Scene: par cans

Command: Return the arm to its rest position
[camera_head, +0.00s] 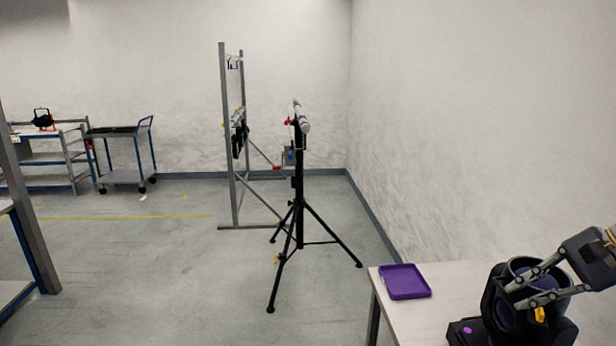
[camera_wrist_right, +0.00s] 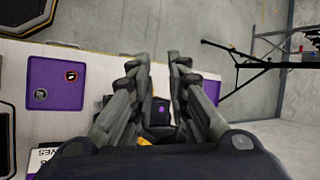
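My right gripper (camera_head: 513,294) comes in from the right edge in the head view, over the table. Its two fingers are apart with nothing between the tips. In the right wrist view the fingers (camera_wrist_right: 158,58) also stand apart, with a gap between them. A dark par can (camera_head: 497,307) with a round open housing stands on the table, behind and below the fingers in the picture. Whether the fingers touch it, I cannot tell. Its black base has a purple dot, which shows between the fingers in the wrist view. My left gripper is not in view.
The pale table (camera_head: 452,280) holds a purple tray (camera_head: 404,282); the wrist view shows two small round items in a purple tray (camera_wrist_right: 55,92). A black tripod stand (camera_head: 299,190) and a grey metal frame (camera_head: 230,140) stand beyond. Open floor lies left of the table.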

